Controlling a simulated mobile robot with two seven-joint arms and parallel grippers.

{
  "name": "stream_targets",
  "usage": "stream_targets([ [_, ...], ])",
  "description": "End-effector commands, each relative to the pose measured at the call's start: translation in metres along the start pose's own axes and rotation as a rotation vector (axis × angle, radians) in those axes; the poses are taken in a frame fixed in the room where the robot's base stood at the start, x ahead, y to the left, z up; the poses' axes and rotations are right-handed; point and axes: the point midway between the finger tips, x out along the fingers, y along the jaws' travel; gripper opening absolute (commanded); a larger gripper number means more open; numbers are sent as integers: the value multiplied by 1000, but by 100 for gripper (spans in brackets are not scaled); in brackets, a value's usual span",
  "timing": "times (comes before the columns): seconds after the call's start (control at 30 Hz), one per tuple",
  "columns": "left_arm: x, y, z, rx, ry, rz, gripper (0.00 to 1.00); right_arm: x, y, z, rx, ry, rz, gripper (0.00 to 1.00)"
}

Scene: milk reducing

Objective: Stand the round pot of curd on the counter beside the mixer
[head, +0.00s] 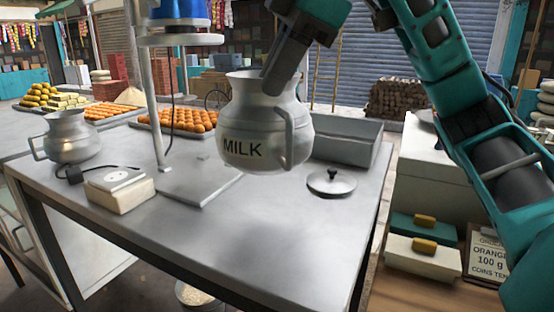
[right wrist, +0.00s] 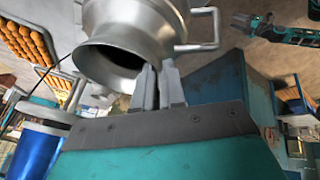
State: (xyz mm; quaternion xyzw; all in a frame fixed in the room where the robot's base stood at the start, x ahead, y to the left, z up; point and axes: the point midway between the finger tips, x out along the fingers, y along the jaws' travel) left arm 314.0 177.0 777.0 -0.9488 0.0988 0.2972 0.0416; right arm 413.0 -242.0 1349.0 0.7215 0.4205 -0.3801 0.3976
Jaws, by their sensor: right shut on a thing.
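My right gripper (head: 272,78) is shut on the rim of a round metal pot (head: 252,118) with a side handle and the word MILK. The pot hangs upright, apparently just above the counter (head: 265,225), right of the mixer stand. The right wrist view shows the fingers (right wrist: 158,85) at the rim of the pot (right wrist: 133,28); the inside looks dark. The mixer (head: 180,22) has a blue motor on a pole with a flat base plate (head: 190,190). A second metal pot (head: 68,137) with a handle stands far left. No label names curd. My left gripper is out of view.
A lid (head: 331,182) lies right of the held pot, before a grey metal bin (head: 347,140). A white socket box (head: 118,188) with a plug and cable is left of the mixer base. Trays of orange sweets (head: 178,122) stand behind. The front middle counter is clear.

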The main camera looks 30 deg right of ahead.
Motion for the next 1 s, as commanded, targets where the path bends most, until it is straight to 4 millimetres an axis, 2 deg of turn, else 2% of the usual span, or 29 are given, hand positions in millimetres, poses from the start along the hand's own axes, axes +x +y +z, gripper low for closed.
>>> stream_targets([
  [0.3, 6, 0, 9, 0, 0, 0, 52, 55, -16, 26, 2, 2, 5, 0],
  [0.63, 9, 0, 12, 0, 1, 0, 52, 75, -22, 34, 1, 4, 5, 0],
  [0.9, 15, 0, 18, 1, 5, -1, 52, 106, -30, 48, 2, 3, 6, 0],
  [1.0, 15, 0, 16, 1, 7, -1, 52, 107, -31, 48, 0, 5, 7, 0],
])
